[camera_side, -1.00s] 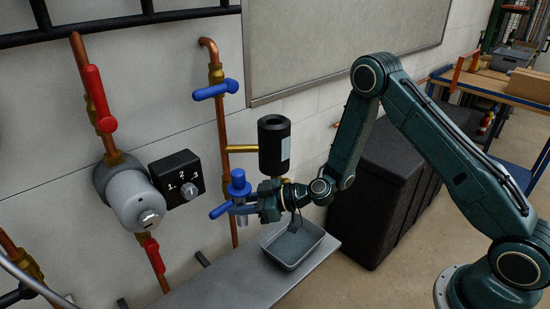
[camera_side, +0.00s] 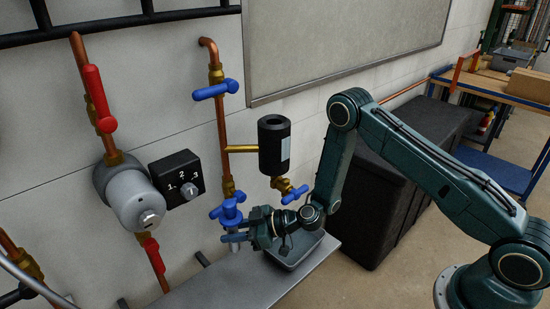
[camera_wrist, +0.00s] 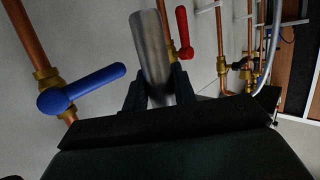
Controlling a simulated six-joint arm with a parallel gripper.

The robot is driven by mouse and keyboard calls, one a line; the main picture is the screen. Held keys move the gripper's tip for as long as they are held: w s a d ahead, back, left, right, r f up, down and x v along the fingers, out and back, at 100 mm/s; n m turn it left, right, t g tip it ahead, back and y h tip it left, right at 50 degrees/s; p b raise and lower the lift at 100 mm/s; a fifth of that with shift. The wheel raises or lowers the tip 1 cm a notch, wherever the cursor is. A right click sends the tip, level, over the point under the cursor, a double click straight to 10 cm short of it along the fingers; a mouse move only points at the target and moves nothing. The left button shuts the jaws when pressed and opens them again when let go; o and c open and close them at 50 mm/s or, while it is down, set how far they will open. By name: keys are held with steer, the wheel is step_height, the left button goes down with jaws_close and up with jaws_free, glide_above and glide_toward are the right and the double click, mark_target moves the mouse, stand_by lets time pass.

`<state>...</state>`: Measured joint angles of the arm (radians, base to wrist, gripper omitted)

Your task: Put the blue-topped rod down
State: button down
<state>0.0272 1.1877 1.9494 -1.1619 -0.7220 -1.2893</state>
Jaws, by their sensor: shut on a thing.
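The blue-topped rod is in my gripper (camera_side: 240,230). Its blue top (camera_side: 231,213) shows in the side view just left of the gripper, overlapping the lower blue valve handle on the copper pipe. The rod's grey metal body (camera_wrist: 152,50) stands between my two fingers in the wrist view and runs toward the top edge. My gripper is shut on it, low over the grey ledge (camera_side: 215,285). I cannot tell whether the rod's lower end touches the ledge.
A grey tray (camera_side: 296,262) sits on the ledge beneath my wrist. A black cylinder (camera_side: 274,145) on a brass pipe is above, with a blue valve handle (camera_side: 295,194) below it. A grey pump (camera_side: 137,200) is left. The ledge's front left is clear.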

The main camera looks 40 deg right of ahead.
steer(key=shift+f, duration=8.15)
steer(key=shift+f, duration=0.1)
steer(key=c, duration=1.1)
jaws_free()
steer(key=shift+c, duration=0.2)
steer(key=v, duration=1.2)
